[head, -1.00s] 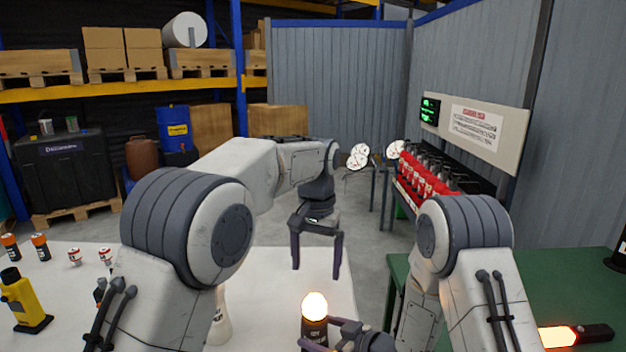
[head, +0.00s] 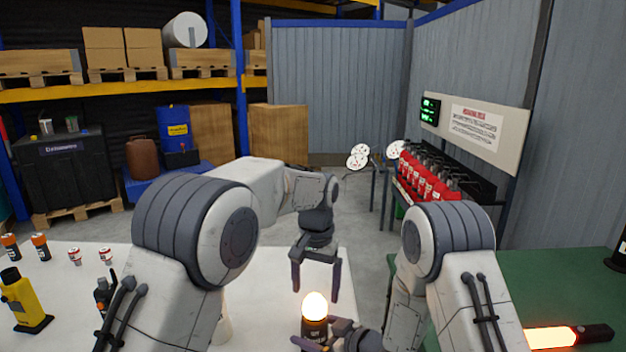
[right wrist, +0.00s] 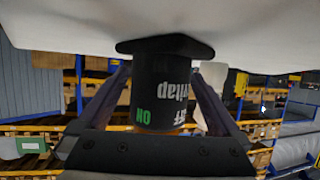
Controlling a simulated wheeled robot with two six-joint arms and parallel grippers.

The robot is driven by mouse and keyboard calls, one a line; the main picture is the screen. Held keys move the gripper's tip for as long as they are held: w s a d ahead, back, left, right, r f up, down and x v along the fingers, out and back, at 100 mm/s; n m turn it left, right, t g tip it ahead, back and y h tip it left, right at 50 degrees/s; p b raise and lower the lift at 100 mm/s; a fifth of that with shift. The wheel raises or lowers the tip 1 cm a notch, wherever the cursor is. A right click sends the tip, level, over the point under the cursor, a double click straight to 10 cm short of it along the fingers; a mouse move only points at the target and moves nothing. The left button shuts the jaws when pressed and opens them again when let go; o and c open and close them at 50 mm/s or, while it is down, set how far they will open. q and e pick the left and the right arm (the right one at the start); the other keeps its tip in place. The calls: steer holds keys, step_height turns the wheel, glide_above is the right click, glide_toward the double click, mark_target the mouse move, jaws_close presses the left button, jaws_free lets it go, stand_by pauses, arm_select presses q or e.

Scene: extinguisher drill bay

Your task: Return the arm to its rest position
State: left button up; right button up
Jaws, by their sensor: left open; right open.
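My left gripper (head: 316,287) is open and empty in the head view, with its fingers pointing down over the white table's right side. My right gripper (head: 328,343) is low in the head view, at a dark lamp (head: 315,329) with a glowing round top. In the right wrist view the lamp's black body (right wrist: 163,90) appears upside down with printed lettering. It stands between the two fingers of the right gripper (right wrist: 162,75), which is open around it. I cannot tell whether either finger touches it.
The white table (head: 265,270) also holds small canisters (head: 40,246) and a yellow device (head: 22,300) at left. A green table (head: 560,280) at right bears a glowing baton (head: 550,338). A rack of red extinguishers (head: 425,180) stands behind. Grey floor shows between the tables.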

mark_target(315, 297)
arm_select(q)
step_height(315, 297, up, 6)
steer(key=shift+r, duration=0.1)
arm_select(e)
steer(key=shift+s+d+r, duration=0.15)
steer(key=shift+d, duration=0.05)
steer(key=v, duration=1.1)
steer(key=shift+s+d, duration=0.15)
steer(key=shift+d, duration=0.05)
steer(key=x, duration=1.2)
steer(key=shift+a, duration=0.2)
arm_select(q)
step_height(315, 297, down, 12)
steer(key=shift+a+f, duration=0.1)
arm_select(e)
steer(key=shift+d+r, duration=0.1)
steer(key=shift+d, duration=0.05)
arm_select(q)
steer(key=shift+m, duration=0.5)
steer(key=m, duration=1)
steer(key=shift+r, duration=0.25)
arm_select(e)
steer(key=shift+r, duration=0.1)
